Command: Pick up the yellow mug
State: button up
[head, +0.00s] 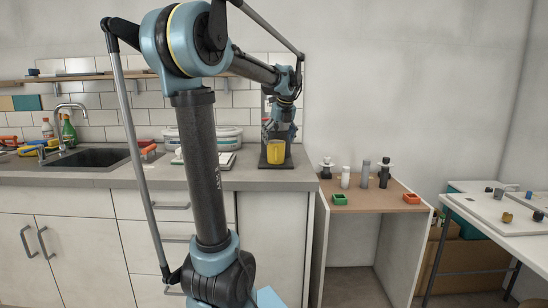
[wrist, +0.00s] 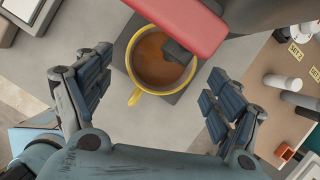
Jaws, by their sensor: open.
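The yellow mug (head: 276,153) stands upright on the dark base of a coffee machine (head: 267,108) near the counter's right end. In the wrist view the mug (wrist: 134,97) shows from above with brown liquid in it. Its handle points down-left in the picture, towards my gripper. My gripper (head: 279,132) is open, close to the mug in the head view and partly in front of the machine. In the wrist view its two fingers stand apart, one on each side below the mug, with nothing between the pads.
A red part (wrist: 180,22) of the machine and a dark spout overhang the mug. A lidded container (head: 227,138) stands to the left on the grey counter (head: 215,178). A lower shelf unit (head: 372,202) with small items is to the right. The sink (head: 88,158) is further left.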

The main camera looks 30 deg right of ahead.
jog(key=shift+x, duration=2.6)
jog(key=shift+w, duration=0.1)
jog(key=c, duration=1.8)
jog(key=shift+o, duration=0.2)
jog(key=shift+r, duration=0.25)
